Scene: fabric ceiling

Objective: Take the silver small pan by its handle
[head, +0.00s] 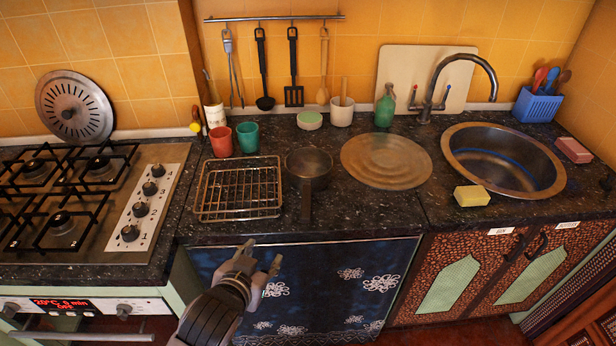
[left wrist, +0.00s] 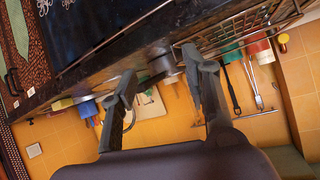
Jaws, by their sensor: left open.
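The silver small pan (head: 309,162) stands on the dark speckled counter, just right of a wire rack. Its dark handle (head: 306,206) points toward the counter's front edge. My left gripper (head: 262,256) is open and empty, in front of the counter edge, lower and left of the handle and apart from it. In the left wrist view the scene is turned over. There the pan (left wrist: 160,58) and its handle appear between the open fingers of my left gripper (left wrist: 158,66), farther off. My right gripper is in neither view.
The wire rack (head: 238,189) lies close left of the pan, and a round metal lid (head: 386,161) lies to its right. Red (head: 221,141) and teal (head: 247,136) cups stand behind the rack. The stove (head: 75,205) is at left, the sink (head: 503,160) at right.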

